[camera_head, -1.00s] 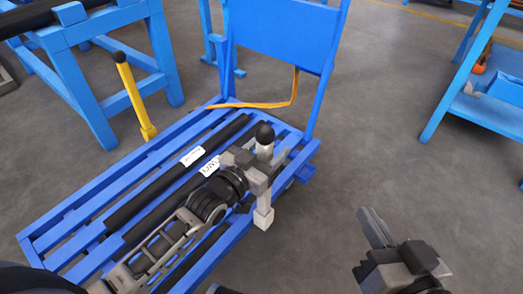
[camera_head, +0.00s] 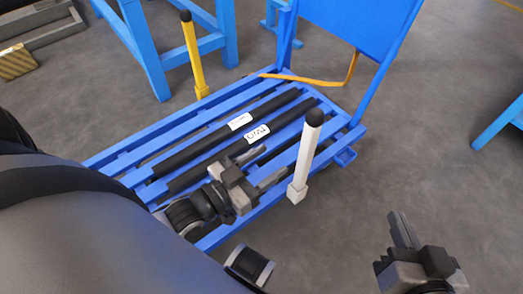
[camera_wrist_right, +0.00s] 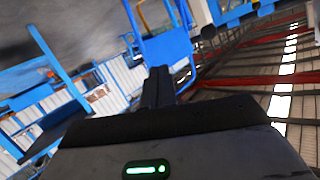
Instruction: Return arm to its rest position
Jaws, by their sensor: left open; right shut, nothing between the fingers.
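My left gripper (camera_head: 274,161) is open and empty in the head view. It is over the right part of the blue slatted cart (camera_head: 110,152), left of a white post with a black knob (camera_head: 305,155), apart from it. The post stands upright at the cart's near edge. My right gripper (camera_head: 399,218) is shut and empty over bare floor at the lower right. Its closed fingers also show in the right wrist view (camera_wrist_right: 159,85).
Two black bars with white labels (camera_head: 225,128) lie on the cart. A yellow post (camera_head: 193,60) stands at its far side. The cart's blue upright panel (camera_head: 365,30) is at the back. Blue tables stand at upper left (camera_head: 150,55) and right (camera_head: 500,122).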

